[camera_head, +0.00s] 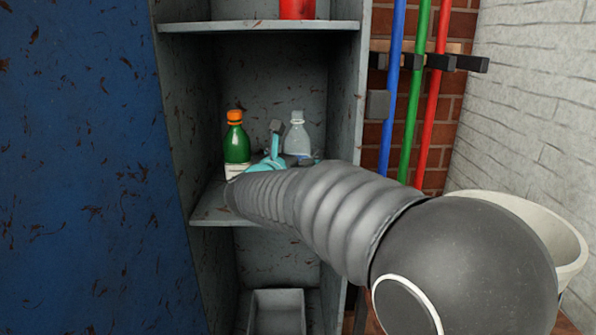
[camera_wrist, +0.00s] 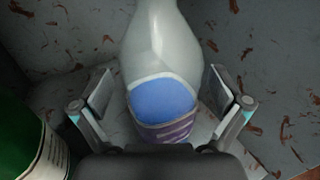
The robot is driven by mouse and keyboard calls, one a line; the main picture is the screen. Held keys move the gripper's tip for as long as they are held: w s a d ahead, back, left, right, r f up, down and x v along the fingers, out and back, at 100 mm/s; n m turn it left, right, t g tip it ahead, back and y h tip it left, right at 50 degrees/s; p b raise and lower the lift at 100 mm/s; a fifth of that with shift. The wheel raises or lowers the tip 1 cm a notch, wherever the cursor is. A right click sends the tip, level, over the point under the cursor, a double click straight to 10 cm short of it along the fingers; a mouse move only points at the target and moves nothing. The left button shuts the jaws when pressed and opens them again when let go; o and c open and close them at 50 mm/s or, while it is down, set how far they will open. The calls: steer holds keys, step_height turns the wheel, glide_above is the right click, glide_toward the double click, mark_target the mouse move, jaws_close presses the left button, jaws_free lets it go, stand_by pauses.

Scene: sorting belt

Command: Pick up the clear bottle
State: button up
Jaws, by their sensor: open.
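The clear bottle (camera_head: 297,137) stands on the middle shelf of the grey cabinet, to the right of a green bottle. Its lower part is hidden behind my arm in the head view. In the wrist view the clear bottle (camera_wrist: 157,62), with a blue and purple label, stands between the fingers of my gripper (camera_wrist: 160,100). The gripper is open, with one pad on each side of the bottle and a visible gap on both sides. My gripper (camera_head: 276,150) is partly hidden by my arm in the head view.
The green bottle (camera_head: 236,142) with an orange cap stands close on the left; it also shows in the wrist view (camera_wrist: 22,140). The cabinet's side walls (camera_head: 345,90) and upper shelf (camera_head: 258,26) bound the space. A grey bin (camera_head: 277,293) sits below.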

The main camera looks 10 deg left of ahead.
steer(key=c, duration=1.5)
steer(key=shift+c, duration=0.2)
